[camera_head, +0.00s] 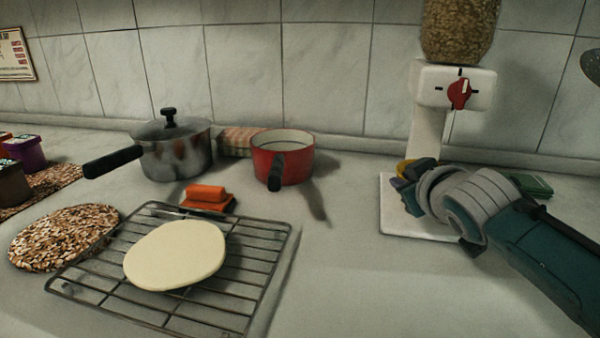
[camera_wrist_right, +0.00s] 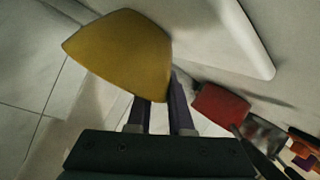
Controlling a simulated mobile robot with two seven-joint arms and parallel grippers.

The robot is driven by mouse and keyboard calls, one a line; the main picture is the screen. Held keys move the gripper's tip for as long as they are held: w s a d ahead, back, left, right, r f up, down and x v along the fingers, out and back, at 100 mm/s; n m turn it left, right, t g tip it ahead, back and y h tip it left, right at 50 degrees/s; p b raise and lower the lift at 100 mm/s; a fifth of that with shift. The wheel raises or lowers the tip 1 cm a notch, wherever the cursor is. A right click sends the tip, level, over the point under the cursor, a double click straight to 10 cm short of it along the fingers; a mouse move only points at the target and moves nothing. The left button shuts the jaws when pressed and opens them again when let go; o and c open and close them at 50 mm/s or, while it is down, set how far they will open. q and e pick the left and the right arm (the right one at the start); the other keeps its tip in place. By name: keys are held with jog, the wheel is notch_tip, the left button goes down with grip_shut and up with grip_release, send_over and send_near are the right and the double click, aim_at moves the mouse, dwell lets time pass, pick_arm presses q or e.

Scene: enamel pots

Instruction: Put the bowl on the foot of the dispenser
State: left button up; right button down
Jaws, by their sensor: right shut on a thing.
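The dispenser (camera_head: 452,88) is white with a red knob and a jar of grain on top. Its flat white foot (camera_head: 392,222) rests on the counter, partly hidden by my right arm. My right gripper (camera_head: 405,190) is in front of the dispenser's column, over the foot in the head view. It is shut on the yellow bowl (camera_wrist_right: 120,52), which shows large and tilted in the right wrist view. In the head view only a small yellow piece of the bowl (camera_head: 402,168) shows behind my fingers. I cannot tell whether it touches the foot. My left gripper is not in view.
A red saucepan (camera_head: 297,164) and a lidded steel pot (camera_head: 172,152) stand along the back. A wire rack (camera_head: 254,262) with a pale flat disc (camera_head: 174,255) lies at front left. A green object (camera_head: 533,186) lies right of the foot. Counter between rack and foot is clear.

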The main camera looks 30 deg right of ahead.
jog(key=c, duration=0.8)
grip_release()
jog(key=shift+r, duration=0.1)
